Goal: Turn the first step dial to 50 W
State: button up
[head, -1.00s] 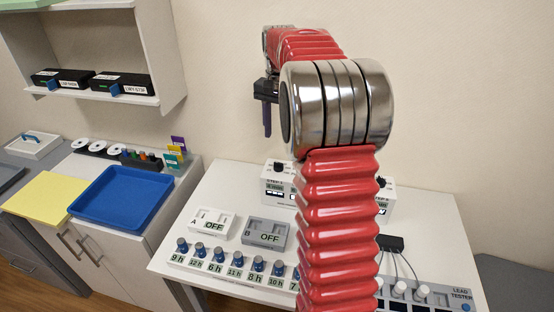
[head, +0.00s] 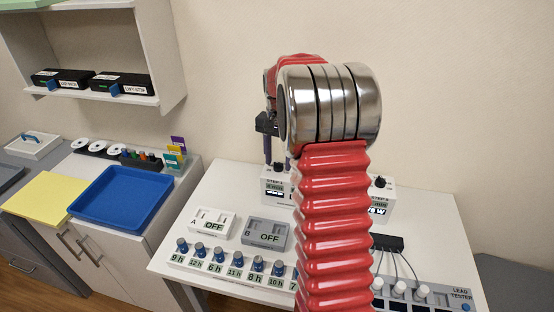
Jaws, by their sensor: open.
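My gripper (head: 276,163) points down, with its two dark fingers apart. It is over the back of the white table, at the top of a white step box (head: 273,182) with a dark knob and small displays. The fingers overlap the place of this box's dial (head: 278,169) in the picture, and I cannot tell if they touch it. A second white step box (head: 384,205) with a black dial (head: 380,182) stands to the right, partly hidden by my red arm. Its display ends in "W"; the full number is hidden.
On the white table (head: 222,188) stand box A (head: 211,222) and box B (head: 265,233), both reading OFF, and a row of blue-knobbed holders (head: 218,258). A lead tester (head: 430,295) with cables is at front right. A blue tray (head: 122,195) lies on the left cabinet.

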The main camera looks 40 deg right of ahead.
jog(key=shift+c, duration=0.2)
jog(key=c, duration=1)
jog(key=shift+c, duration=0.2)
jog(key=shift+m, duration=1.1)
jog(key=o, duration=1.1)
